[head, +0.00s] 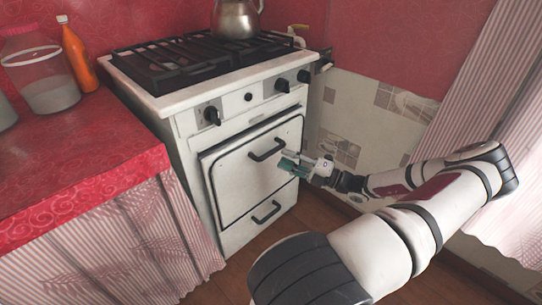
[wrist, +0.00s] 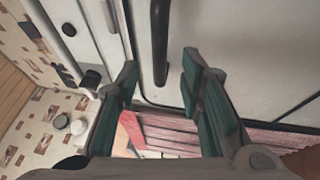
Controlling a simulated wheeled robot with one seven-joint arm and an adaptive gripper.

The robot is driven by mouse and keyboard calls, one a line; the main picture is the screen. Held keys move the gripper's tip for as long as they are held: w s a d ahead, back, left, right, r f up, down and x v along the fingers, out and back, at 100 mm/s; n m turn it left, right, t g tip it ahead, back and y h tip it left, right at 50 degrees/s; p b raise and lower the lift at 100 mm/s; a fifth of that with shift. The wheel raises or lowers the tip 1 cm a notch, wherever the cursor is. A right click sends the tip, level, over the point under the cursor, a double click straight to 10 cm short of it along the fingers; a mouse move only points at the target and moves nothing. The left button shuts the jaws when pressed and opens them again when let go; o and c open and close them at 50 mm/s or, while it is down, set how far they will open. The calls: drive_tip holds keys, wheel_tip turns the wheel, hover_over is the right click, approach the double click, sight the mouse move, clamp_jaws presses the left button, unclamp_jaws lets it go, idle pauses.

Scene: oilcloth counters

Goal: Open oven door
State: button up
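The white oven door (head: 240,180) is on the front of the stove and looks shut or nearly so; a dark line runs along its top edge. Its black bar handle (head: 265,150) is near the top of the door. My gripper (head: 286,162) is just in front of the right end of this handle. In the wrist view my gripper (wrist: 160,72) is open, with its teal-padded fingers apart. The handle (wrist: 158,35) runs upright in that picture, its end lying between the two finger directions. I cannot tell whether either finger touches it.
A second black handle (head: 266,212) is on the panel below. Black knobs (head: 212,115) line the stove front above. A kettle (head: 236,18) stands on the hob. A red counter (head: 70,150) with a curtain adjoins on the left. The wooden floor (head: 235,275) before the stove is clear.

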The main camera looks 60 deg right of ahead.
sight(272, 150)
drive_tip(key=shift+b+x, duration=0.7)
drive_tip(key=shift+x, duration=2.4)
clamp_jaws()
